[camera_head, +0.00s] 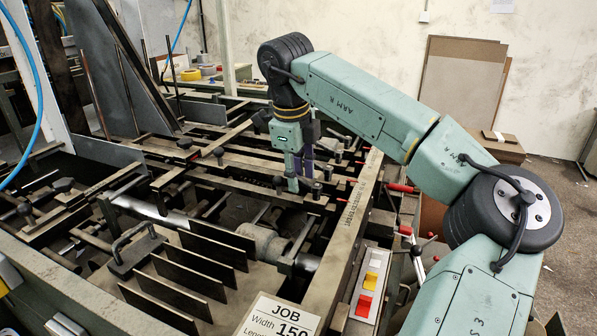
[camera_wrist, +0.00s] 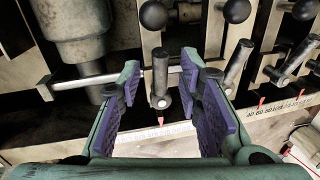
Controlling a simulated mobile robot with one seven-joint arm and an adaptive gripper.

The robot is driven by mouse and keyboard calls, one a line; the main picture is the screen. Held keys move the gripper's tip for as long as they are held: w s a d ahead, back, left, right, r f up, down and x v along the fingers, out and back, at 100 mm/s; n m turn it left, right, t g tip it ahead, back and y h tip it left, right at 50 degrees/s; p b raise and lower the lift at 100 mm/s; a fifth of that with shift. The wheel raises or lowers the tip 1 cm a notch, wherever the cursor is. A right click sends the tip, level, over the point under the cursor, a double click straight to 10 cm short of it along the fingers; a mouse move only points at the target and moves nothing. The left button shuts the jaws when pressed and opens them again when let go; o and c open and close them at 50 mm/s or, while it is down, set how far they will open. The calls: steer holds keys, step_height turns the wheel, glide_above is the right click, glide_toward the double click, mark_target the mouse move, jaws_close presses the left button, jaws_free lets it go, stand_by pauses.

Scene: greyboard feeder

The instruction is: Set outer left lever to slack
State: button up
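My gripper (camera_wrist: 160,68) is open, with two purple-padded fingers spread apart in the wrist view. A grey cylindrical lever handle (camera_wrist: 160,82) shows between the fingers, closer to the right one; contact is not visible. A red pointer (camera_wrist: 161,120) sits below it against a numbered scale strip (camera_wrist: 150,136). Similar handles stand to the right, one partly beside the right finger (camera_wrist: 238,64) and another farther right (camera_wrist: 298,57). In the head view my gripper (camera_head: 300,168) points down into the machine's row of levers. No "slack" label is readable, and I cannot tell which lever is the outer left one.
Black ball knobs (camera_wrist: 153,14) (camera_wrist: 237,10) stand beyond the handles, and a steel rod (camera_wrist: 90,80) crosses behind. In the head view, a long marked rail (camera_head: 350,215), red-handled levers (camera_head: 400,188) and a button panel (camera_head: 369,285) lie to the right. Upright plates (camera_head: 205,262) fill the front.

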steer(key=shift+f, duration=0.25)
steer(key=shift+c, duration=0.4)
jaws_close()
